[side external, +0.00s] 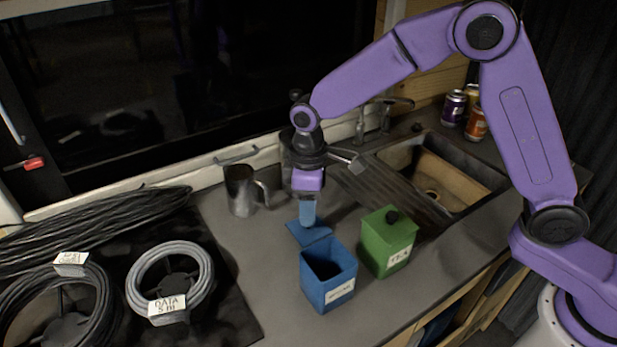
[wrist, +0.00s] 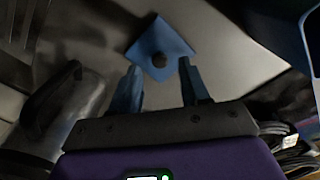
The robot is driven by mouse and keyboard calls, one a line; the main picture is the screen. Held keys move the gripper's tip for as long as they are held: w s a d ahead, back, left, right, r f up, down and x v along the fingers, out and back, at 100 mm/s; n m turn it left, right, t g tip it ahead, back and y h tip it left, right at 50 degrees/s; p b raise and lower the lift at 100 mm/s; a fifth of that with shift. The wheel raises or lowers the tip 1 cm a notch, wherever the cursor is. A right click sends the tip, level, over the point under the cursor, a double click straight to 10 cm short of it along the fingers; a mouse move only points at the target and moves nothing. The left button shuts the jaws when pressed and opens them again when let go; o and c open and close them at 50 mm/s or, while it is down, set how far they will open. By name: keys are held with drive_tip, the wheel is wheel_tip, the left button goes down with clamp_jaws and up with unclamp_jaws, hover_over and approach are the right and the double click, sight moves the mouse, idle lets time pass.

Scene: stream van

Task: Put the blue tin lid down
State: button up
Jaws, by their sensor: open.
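The blue tin lid (side external: 315,236) is a flat square that appears to lie on the counter just behind the blue tin (side external: 328,290). The tin is uncovered, with its dark inside showing. In the wrist view the lid (wrist: 160,38) has a dark round knob (wrist: 158,61) on its upper face. My gripper (side external: 307,225) points down over the lid. In the wrist view my gripper (wrist: 160,72) is open, with its blue fingers apart on either side of the knob and a gap to each. The lid's far edge is partly hidden by the fingers in the side view.
A green lidded tin (side external: 385,243) stands right of the blue tin. A metal jug (side external: 242,192) stands at the back left. Coiled cables (side external: 170,283) lie on a dark mat at left. A sink (side external: 430,180) and cans (side external: 464,112) are at back right.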

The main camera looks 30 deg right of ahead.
wheel_tip(320, 180, up, 9)
idle(0.3)
drive_tip(key=shift+n, duration=0.4)
drive_tip(key=s+d, duration=0.3)
drive_tip(key=s, duration=0.1)
drive_tip(key=s+d, duration=0.2)
drive_tip(key=s, duration=0.3)
drive_tip(key=s+d, duration=0.3)
drive_tip(key=s, duration=0.2)
drive_tip(key=shift+s+d+r, duration=0.15)
drive_tip(key=shift+d+r, duration=0.15)
drive_tip(key=shift+r, duration=0.1)
drive_tip(key=s+d+f+n, duration=0.1)
drive_tip(key=s+d+f, duration=0.1)
drive_tip(key=s+d, duration=0.9)
drive_tip(key=s, duration=0.3)
drive_tip(key=shift+s+f, duration=0.2)
drive_tip(key=shift+f, duration=0.05)
